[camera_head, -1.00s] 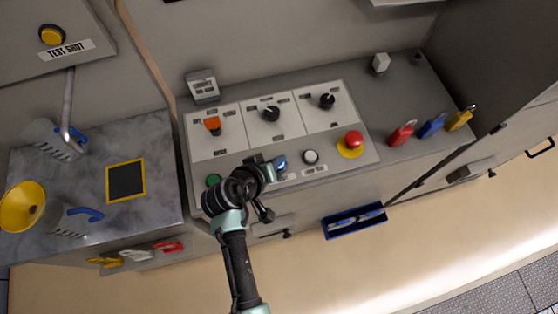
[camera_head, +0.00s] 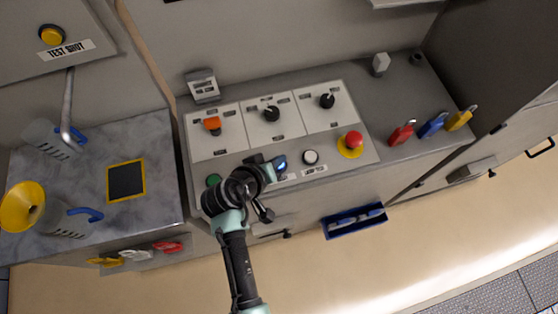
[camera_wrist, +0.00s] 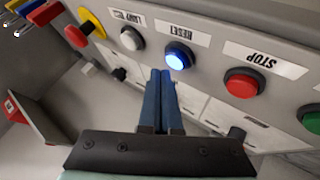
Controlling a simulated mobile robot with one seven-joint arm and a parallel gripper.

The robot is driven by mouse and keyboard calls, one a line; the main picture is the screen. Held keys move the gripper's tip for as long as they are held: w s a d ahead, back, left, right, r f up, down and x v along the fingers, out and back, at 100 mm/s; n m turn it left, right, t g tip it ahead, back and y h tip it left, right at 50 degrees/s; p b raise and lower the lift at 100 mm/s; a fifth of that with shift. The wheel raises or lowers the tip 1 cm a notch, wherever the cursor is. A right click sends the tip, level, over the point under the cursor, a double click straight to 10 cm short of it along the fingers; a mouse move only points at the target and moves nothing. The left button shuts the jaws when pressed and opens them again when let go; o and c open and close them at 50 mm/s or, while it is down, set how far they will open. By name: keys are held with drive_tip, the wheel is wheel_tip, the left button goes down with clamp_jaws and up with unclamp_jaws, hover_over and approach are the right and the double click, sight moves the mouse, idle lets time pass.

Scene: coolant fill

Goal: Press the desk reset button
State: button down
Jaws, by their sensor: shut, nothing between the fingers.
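The desk reset button is a glowing blue round button (camera_wrist: 178,56) under a RESET label in the wrist view. In the head view its blue cap (camera_head: 281,162) shows just past the tip of my arm, partly covered. My gripper (camera_wrist: 161,74) is shut and empty, its two blue fingers side by side. The fingertips are close to the button, a little to its lower left in the wrist view. I cannot tell whether they touch it. In the head view my gripper (camera_head: 270,169) is over the front row of the desk panel.
A red STOP button (camera_wrist: 243,83) and a green button (camera_wrist: 312,121) are on one side of reset. A white button (camera_wrist: 131,39) and red emergency knob (camera_head: 354,139) are on the other. Knobs stand behind, with padlocks (camera_head: 432,125) to the right. A blue tray (camera_head: 355,221) hangs in front.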

drive_tip(key=shift+f, duration=0.15)
drive_tip(key=shift+f+b, duration=0.3)
drive_tip(key=shift+f+b, duration=0.45)
drive_tip(key=shift+f, duration=0.1)
idle(0.6)
drive_tip(key=shift+r, duration=0.1)
drive_tip(key=shift+r+p, duration=0.85)
wheel_tip(320, 180, up, 5)
drive_tip(key=p, duration=0.4)
drive_tip(key=shift+r+p, duration=0.1)
drive_tip(key=shift+p, duration=0.25)
idle(0.5)
